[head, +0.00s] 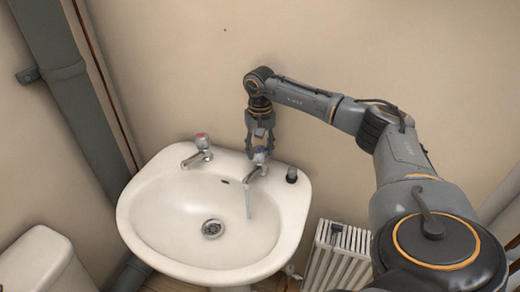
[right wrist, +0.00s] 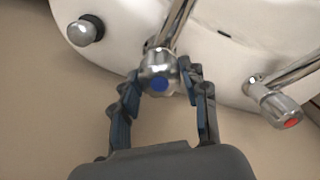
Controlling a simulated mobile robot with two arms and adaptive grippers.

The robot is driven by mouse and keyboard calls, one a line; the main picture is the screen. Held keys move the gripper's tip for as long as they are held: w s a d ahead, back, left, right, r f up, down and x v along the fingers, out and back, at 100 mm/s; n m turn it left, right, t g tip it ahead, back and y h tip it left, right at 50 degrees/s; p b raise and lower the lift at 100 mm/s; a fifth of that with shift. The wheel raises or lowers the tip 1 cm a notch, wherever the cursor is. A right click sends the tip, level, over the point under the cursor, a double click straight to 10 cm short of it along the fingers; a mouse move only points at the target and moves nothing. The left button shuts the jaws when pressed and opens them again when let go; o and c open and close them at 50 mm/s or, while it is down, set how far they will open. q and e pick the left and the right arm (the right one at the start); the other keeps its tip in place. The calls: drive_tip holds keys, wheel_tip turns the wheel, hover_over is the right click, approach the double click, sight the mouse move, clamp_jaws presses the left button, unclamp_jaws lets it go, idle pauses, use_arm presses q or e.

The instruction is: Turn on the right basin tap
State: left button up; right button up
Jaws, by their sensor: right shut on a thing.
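The right basin tap (head: 257,165) is chrome with a blue-marked head and stands at the back right of the white basin (head: 140,212). A thin stream of water runs from its spout in the head view. My right gripper (head: 260,146) reaches down from above and is shut on the tap's head. In the right wrist view the two fingers of my right gripper (right wrist: 162,82) sit on either side of the tap's round head (right wrist: 158,72), with its blue dot facing the camera. My left gripper is not in view.
The left tap (head: 198,152), red-marked, stands at the basin's back left. A dark plug with a chrome top (right wrist: 86,30) sits on the rim. A radiator (head: 340,255) is at lower right, a toilet cistern (head: 45,262) at lower left, and a grey pipe (head: 75,95) on the left wall.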

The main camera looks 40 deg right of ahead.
sight(260, 149)
idle(0.3)
drive_tip(key=o, duration=1.2)
drive_tip(key=shift+c, duration=0.2)
wheel_tip(260, 149, up, 12)
